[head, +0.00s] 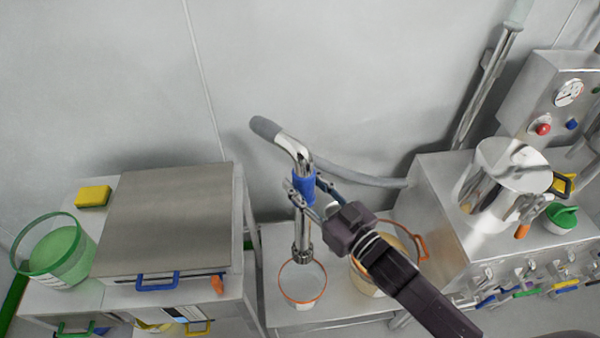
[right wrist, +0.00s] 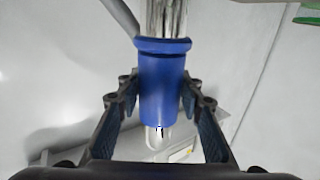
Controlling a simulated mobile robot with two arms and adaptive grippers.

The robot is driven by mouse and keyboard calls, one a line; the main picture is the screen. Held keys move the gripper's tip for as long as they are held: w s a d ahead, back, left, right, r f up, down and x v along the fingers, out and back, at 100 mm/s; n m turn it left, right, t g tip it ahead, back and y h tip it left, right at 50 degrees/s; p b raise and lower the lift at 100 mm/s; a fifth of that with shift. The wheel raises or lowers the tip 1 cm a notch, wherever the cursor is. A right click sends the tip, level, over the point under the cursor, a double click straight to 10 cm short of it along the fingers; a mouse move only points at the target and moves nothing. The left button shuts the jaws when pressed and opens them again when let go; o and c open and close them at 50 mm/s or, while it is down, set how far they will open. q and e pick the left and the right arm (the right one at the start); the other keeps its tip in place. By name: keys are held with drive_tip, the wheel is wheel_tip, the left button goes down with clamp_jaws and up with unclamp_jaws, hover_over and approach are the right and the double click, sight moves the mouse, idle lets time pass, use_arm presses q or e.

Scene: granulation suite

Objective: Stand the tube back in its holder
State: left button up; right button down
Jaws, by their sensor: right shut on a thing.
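The tube is a shiny metal pipe with a bent top, a grey hose end and a blue sleeve (head: 303,187). My right gripper (head: 304,191) is shut on the blue sleeve, and the tube hangs upright from it. In the right wrist view the blue sleeve (right wrist: 162,85) sits between the two fingers. The tube's ribbed lower end (head: 302,250) is over the back part of a clear, orange-rimmed cup (head: 303,298), likely the holder. I cannot tell whether the tip is above or inside the rim. My left gripper is not in view.
An orange-rimmed tub (head: 367,276) with beige contents stands right of the cup, partly behind my right arm. A grey hose (head: 365,177) runs behind. A steel cabinet (head: 170,215) is left; a bench with a steel pot (head: 490,190) is right.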

drive_tip(key=w+d+m+t+h+b, duration=0.35)
drive_tip(key=w+d+h+b, duration=0.3)
drive_tip(key=w+d, duration=0.9)
wheel_tip(320, 180, down, 12)
drive_tip(key=b, duration=0.9)
drive_tip(key=shift+w+a+r+g+y+b, duration=0.15)
drive_tip(key=shift+w+a+g+y+b, duration=0.2)
drive_tip(key=shift+a+g, duration=0.1)
drive_tip(key=shift+d+m, duration=0.1)
drive_tip(key=shift+m, duration=0.15)
drive_tip(key=c, duration=1.3)
unclamp_jaws()
drive_tip(key=shift+o, duration=0.2)
drive_tip(key=v, duration=1.2)
